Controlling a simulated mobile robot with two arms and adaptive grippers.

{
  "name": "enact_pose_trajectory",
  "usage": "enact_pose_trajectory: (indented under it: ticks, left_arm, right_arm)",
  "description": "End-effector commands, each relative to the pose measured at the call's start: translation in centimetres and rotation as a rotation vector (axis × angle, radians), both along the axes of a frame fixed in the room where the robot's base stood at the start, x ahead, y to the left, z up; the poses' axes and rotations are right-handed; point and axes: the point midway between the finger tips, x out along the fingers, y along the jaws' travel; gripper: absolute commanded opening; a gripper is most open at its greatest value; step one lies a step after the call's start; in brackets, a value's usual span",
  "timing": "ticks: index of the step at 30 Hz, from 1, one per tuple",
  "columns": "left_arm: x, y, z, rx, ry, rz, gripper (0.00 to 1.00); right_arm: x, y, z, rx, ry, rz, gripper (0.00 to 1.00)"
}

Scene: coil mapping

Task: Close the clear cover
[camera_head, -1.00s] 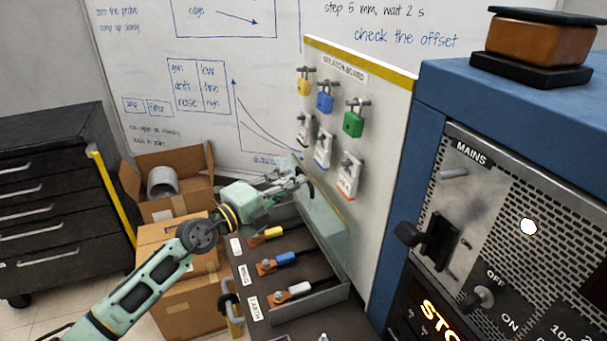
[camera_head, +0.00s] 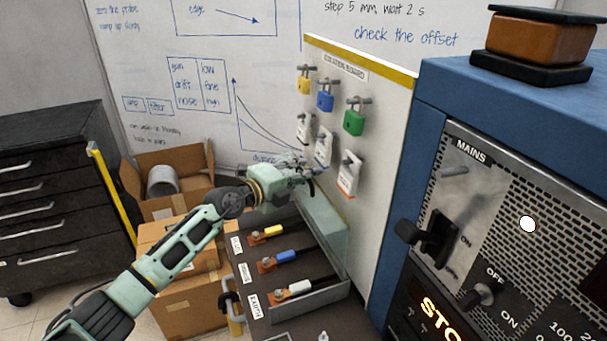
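The clear cover (camera_head: 327,232) stands raised along the right side of the terminal box, so the box is open on top. Inside the box are cable ends with yellow (camera_head: 272,231), blue (camera_head: 286,257) and white (camera_head: 299,287) sleeves. My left gripper (camera_head: 308,175) is at the cover's far upper end, in front of the isolation board. Its fingers are small and overlap the board, so I cannot tell whether they are open or touch the cover. My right gripper is out of view.
The isolation board (camera_head: 383,110) with padlocks and tags rises behind and right of the cover. The blue mains cabinet (camera_head: 406,185) stands to the right. Cardboard boxes (camera_head: 185,309) are on the left, below my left arm.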

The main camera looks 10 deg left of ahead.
Motion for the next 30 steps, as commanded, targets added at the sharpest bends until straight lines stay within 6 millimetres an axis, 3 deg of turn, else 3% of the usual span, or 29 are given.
enact_pose_trajectory:
  ticks: [4,10,30]
  left_arm:
    - [-0.01,0.0,0.01,0.0,0.0,0.0,0.16]
    - [-0.03,0.01,-0.01,-0.001,0.001,0.0,0.0]
    - [-0.16,0.09,-0.42,-0.014,-0.001,-0.001,0.0]
  right_arm:
    - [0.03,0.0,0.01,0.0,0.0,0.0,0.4]
    - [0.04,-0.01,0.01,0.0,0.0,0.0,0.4]
    - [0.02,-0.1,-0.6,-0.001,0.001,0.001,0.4]
